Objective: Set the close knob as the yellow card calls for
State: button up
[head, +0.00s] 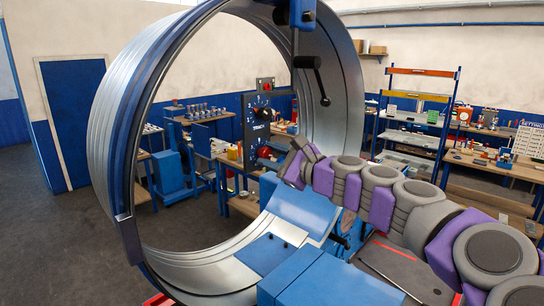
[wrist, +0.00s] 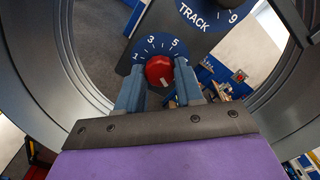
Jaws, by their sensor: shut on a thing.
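A red knob (wrist: 158,70) sits at the centre of a dark blue dial (wrist: 151,47) marked 1, 3 and 5 in the wrist view. A pale mark on the knob faces the bottom of the picture. My gripper (wrist: 159,75) is shut on this knob, one blue finger on each side; the fingers hide part of the dial. The red knob also shows on the panel in the head view (head: 264,152). No label for this dial is readable. A second dial marked TRACK (wrist: 206,12) is above it. I cannot make out a yellow card.
A large spiral metal duct ring (head: 110,150) surrounds the panel (head: 251,128) in the head view. A black lever (head: 318,80) hangs at the ring's upper right. Workbenches and shelves (head: 415,120) stand behind. Bare floor (head: 70,245) lies to the left.

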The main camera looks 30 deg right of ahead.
jog(key=shift+f, duration=0.15)
jog(key=o, duration=1)
jog(key=shift+w, duration=0.1)
jog(key=shift+d, duration=0.1)
jog(key=b+v, duration=0.3)
jog(key=v, duration=1.4)
jog(key=shift+s+d+b, duration=0.15)
jog(key=shift+s+b, duration=0.1)
jog(key=shift+b, duration=0.15)
